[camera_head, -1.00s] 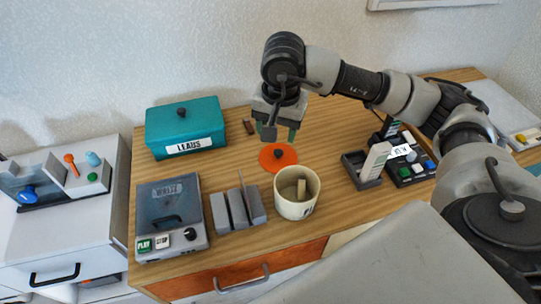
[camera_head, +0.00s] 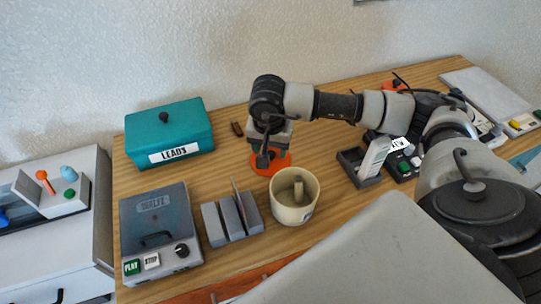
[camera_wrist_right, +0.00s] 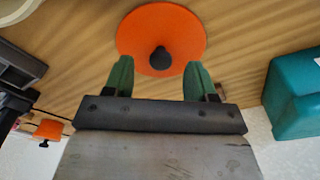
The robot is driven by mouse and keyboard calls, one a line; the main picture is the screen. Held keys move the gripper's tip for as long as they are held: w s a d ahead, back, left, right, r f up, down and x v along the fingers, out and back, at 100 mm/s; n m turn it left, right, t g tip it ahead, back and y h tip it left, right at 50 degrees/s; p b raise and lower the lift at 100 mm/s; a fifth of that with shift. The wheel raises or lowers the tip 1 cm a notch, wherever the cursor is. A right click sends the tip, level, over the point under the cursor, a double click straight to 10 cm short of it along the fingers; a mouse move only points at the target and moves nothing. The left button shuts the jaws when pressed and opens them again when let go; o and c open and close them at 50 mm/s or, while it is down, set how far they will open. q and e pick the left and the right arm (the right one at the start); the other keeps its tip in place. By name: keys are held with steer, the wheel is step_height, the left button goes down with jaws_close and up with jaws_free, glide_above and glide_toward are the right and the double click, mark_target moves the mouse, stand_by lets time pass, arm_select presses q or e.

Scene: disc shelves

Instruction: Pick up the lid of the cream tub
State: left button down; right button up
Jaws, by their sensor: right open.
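The lid is an orange disc (camera_head: 282,166) with a dark knob, lying on the wooden table just behind the cream tub (camera_head: 307,211). The tub is open and a pale upright piece stands inside it. My right gripper (camera_head: 264,158) is over the lid and hides part of it, including its knob, in the head view. In the right wrist view the whole orange lid (camera_wrist_right: 162,36) shows, its black knob between and beyond the green fingertips (camera_wrist_right: 158,72). The fingers are apart with nothing between them. My left gripper is not in view.
A teal box labelled LEADS (camera_head: 170,133) stands left of the lid. A grey player (camera_head: 160,228) and a grey slotted rack (camera_head: 232,218) are at the front left. A dark holder (camera_head: 361,165) stands right of the tub. A small brown block (camera_head: 237,129) lies behind the lid.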

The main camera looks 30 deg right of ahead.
steer(key=shift+w+d+f, duration=0.1)
steer(key=shift+w+f, duration=0.05)
steer(key=shift+f, duration=0.8)
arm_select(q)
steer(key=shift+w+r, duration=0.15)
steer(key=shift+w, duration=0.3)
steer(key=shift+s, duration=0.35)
arm_select(e)
steer(key=c, duration=1)
